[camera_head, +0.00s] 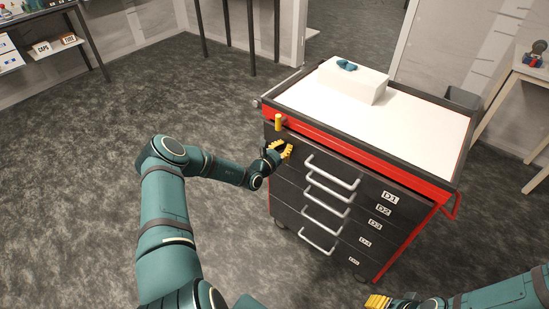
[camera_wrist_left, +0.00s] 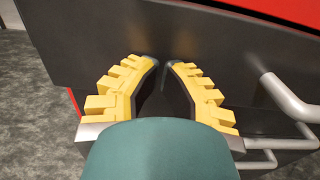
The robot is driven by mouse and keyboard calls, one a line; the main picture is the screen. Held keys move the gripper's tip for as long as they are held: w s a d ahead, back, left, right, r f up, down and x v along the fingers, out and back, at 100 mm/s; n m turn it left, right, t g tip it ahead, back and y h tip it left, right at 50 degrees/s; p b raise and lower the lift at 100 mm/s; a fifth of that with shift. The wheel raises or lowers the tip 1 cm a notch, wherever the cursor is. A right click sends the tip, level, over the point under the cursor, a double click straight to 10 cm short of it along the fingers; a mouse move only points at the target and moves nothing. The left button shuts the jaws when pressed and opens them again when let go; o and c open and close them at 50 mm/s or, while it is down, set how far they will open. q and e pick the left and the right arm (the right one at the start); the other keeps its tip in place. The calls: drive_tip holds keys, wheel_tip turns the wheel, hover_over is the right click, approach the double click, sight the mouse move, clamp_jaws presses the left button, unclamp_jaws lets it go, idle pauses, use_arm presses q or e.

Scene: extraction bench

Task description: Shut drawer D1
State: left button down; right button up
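Drawer D1 (camera_head: 318,158) is the top dark drawer of the red and black cart, with a pale bar handle (camera_head: 331,172) and a "D1" label at its right end. Its front seems to stand out slightly past the drawers below, but how far is hard to tell. My left gripper (camera_head: 286,149) is at the left end of this front, left of the handle. In the left wrist view its fingertips (camera_wrist_left: 163,62) are together, holding nothing, close before the dark front; contact is unclear. My right gripper (camera_head: 377,302) is low at the bottom edge, its fingers partly cut off.
The cart's white top (camera_head: 420,122) carries a white block (camera_head: 352,82) with a small blue item (camera_head: 346,65) on it. Lower drawers have similar protruding handles. The floor left of the cart is clear.

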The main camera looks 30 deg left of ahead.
use_arm(q)
drive_tip(key=shift+w, duration=1.25)
drive_tip(key=shift+r, duration=0.15)
use_arm(e)
drive_tip(key=shift+s+f, duration=0.15)
drive_tip(key=shift+f, duration=0.1)
use_arm(q)
drive_tip(key=shift+w+r, duration=0.1)
drive_tip(key=shift+w, duration=0.05)
